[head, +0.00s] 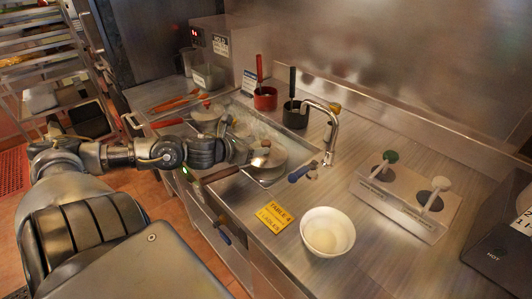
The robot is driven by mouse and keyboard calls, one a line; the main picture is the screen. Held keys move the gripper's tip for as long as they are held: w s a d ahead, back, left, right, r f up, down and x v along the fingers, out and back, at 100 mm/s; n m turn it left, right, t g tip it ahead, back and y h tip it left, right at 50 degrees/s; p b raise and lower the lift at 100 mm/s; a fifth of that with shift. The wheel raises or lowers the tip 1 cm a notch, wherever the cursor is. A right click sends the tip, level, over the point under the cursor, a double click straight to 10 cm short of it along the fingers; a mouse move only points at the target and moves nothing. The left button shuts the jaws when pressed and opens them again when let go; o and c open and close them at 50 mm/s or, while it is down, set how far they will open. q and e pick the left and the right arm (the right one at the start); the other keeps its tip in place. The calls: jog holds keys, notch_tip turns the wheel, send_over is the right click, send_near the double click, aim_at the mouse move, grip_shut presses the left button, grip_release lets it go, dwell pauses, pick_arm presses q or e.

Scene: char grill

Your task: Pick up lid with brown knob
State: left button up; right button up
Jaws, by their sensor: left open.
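A round silver lid (276,163) lies over the near right part of the sink, below the faucet, slightly tilted. Its small brown knob seems to be at the upper left of the lid, close to my fingers. My left gripper (250,152) reaches in from the left and is open at the lid's left edge, around or beside the knob; I cannot tell which. The fingers partly hide that side of the lid. A dark brown pan handle (220,175) sticks out to the lower left of the lid. My right gripper is not in view.
A faucet (332,135) rises right of the lid. A blue-handled tool (301,172), a yellow sign (272,216) and a white bowl (327,232) are on the counter. Red (264,98) and black (294,114) pots stand behind the sink. A pump dispenser (405,203) is at right.

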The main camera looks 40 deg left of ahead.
aim_at(262, 145)
pick_arm(q)
jog(key=shift+d+p+x, duration=0.1)
jog(key=shift+p+x, duration=0.15)
jog(key=shift+x, duration=0.65)
jog(key=shift+d+p+x, duration=0.15)
jog(key=shift+p+x, duration=0.1)
jog(key=shift+x, duration=0.7)
jog(key=shift+w+d+f, duration=0.1)
jog(key=shift+w+f, duration=0.25)
jog(key=shift+w, duration=0.2)
jog(key=shift+c, duration=0.4)
jog(key=c, duration=1)
